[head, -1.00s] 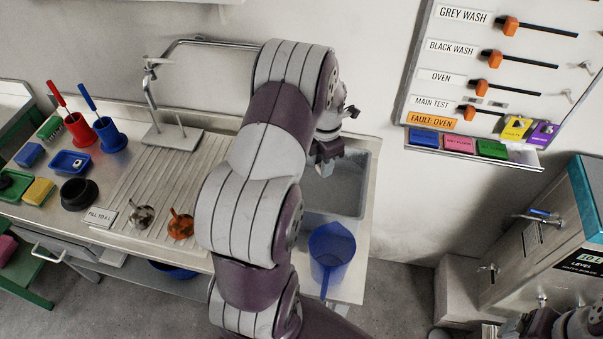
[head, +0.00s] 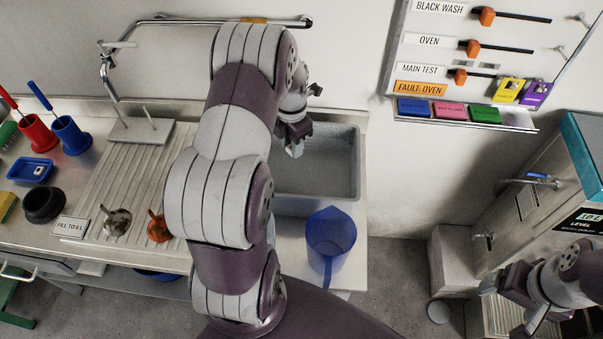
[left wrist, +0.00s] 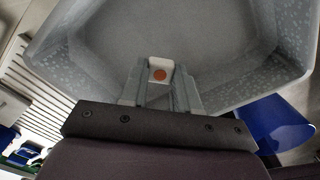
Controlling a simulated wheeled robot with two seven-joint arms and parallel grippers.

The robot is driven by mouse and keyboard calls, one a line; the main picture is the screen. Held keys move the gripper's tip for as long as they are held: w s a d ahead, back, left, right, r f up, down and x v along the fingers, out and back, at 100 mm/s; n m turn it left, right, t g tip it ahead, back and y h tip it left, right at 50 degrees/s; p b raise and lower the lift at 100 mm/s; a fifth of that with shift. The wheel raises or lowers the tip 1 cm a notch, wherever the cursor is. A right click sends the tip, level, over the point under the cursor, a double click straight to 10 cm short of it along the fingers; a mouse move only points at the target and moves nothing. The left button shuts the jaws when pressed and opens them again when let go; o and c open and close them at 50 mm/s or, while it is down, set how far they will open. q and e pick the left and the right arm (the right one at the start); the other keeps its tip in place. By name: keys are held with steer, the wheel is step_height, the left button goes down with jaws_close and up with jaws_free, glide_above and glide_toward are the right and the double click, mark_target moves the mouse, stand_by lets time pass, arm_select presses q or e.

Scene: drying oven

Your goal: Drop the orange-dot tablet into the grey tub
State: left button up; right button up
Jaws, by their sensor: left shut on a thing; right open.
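The orange-dot tablet (left wrist: 159,73) is a small white block with an orange dot, seen in the left wrist view between my left gripper's fingertips. My left gripper (left wrist: 158,80) is shut on it, over the near part of the grey tub (left wrist: 285,85). In the head view the grey tub (head: 330,170) stands at the right of the counter, and my left gripper (head: 297,146) is at its left side, partly behind my arm. The tub's inside looks empty where it shows. My right gripper (head: 502,283) is open at the lower right, away from the counter, with nothing visible in it.
A blue jug (head: 330,242) stands in front of the tub. A ribbed drainboard (head: 120,180) with a metal tap (head: 107,75) is to the left. Blue tray (head: 31,171), black bowl (head: 44,205) and red and blue pots stand further left. A steel tank (head: 530,215) is at the right.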

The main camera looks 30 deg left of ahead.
arm_select(q)
steer(key=o, duration=0.8)
steer(key=shift+r, duration=0.1)
steer(key=shift+c, duration=0.2)
steer(key=o, duration=0.3)
step_height(320, 180, up, 7)
steer(key=shift+a+f+b, duration=0.1)
steer(key=shift+b, duration=0.35)
step_height(320, 180, up, 6)
steer(key=shift+f+p, duration=0.1)
steer(key=shift+p, duration=1.1)
